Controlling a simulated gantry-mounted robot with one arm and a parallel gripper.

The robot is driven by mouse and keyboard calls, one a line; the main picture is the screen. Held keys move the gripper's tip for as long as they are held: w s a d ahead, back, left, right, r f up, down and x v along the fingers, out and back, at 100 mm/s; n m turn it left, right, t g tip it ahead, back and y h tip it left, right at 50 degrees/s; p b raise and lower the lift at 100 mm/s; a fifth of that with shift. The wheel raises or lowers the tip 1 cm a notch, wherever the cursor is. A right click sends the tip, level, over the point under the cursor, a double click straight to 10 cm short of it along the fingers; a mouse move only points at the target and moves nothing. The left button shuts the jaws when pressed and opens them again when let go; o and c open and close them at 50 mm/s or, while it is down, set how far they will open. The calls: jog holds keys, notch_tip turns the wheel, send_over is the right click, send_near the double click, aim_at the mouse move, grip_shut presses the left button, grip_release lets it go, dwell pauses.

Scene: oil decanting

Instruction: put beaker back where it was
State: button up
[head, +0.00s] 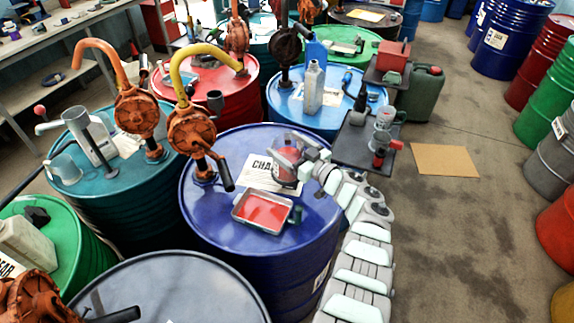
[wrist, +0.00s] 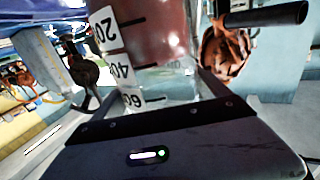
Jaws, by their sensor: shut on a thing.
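The beaker (head: 287,163) is clear glass with red liquid in it. It is over the top of the blue drum (head: 205,235), just behind a metal tray (head: 240,212) of red liquid. My gripper (head: 297,160) comes in from the right and is shut on the beaker. In the wrist view the beaker (wrist: 150,60) fills the upper middle, with its volume marks upside down and red liquid inside. I cannot tell whether its base touches the drum or a paper label (head: 258,174) there.
An orange pump with a yellow hose (head: 192,130) stands on the drum's left side, its handle reaching toward the tray. A small dark-green object (head: 296,215) is right of the tray.

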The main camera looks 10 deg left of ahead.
aim_at(279, 150)
jog(key=shift+f+b, duration=2.25)
jog(key=shift+f, duration=0.1)
jog(key=shift+r, duration=0.15)
jog(key=shift+w, duration=0.1)
jog(key=o, duration=1.9)
